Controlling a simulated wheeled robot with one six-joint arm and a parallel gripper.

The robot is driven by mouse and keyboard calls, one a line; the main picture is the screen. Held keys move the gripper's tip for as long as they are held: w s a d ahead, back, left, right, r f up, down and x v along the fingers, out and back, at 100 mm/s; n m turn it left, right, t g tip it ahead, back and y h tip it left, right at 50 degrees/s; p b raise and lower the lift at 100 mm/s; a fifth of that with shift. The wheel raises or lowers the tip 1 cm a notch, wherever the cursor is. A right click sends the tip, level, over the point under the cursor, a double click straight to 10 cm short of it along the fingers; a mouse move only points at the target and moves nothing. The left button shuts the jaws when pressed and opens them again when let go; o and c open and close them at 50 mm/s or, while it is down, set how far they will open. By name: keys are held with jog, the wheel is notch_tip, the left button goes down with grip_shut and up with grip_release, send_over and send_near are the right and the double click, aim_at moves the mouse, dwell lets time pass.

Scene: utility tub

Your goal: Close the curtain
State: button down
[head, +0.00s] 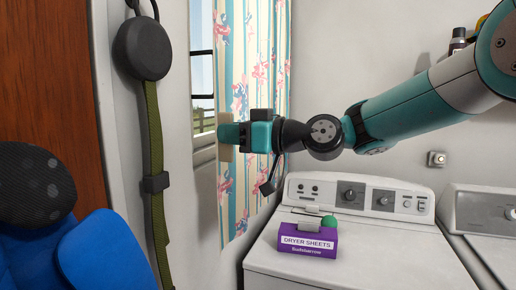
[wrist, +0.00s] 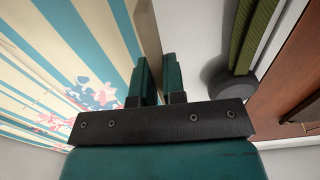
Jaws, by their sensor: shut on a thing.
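The curtain (head: 262,70) is striped cream and blue with pink flowers. It hangs at the window (head: 202,75), whose left part is uncovered and shows the outside. My gripper (head: 226,134) is at the curtain's left edge, about halfway down, shut on a tan strip (head: 240,102) there. In the wrist view, the curtain (wrist: 60,60) fills the left side. The tan strip (wrist: 148,32) runs down to my gripper's two fingers (wrist: 160,78). The exact contact between them is partly hidden.
A white washer (head: 350,250) stands below right, with a purple dryer sheets box (head: 308,243) on top. A green strap (head: 155,130) hangs from a dark round wall piece (head: 142,48) at left. A blue chair (head: 105,250) is at lower left.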

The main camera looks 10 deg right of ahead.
jog(key=s, duration=0.1)
jog(key=s+a+b, duration=0.1)
jog(key=s, duration=0.1)
jog(key=s+a+b, duration=0.1)
jog(key=shift+s+a, duration=0.25)
jog(key=c, duration=1.2)
grip_release()
jog(key=shift+s+d, duration=0.1)
jog(key=b+v, duration=0.9)
jog(key=v, duration=0.8)
jog(key=shift+d, duration=0.25)
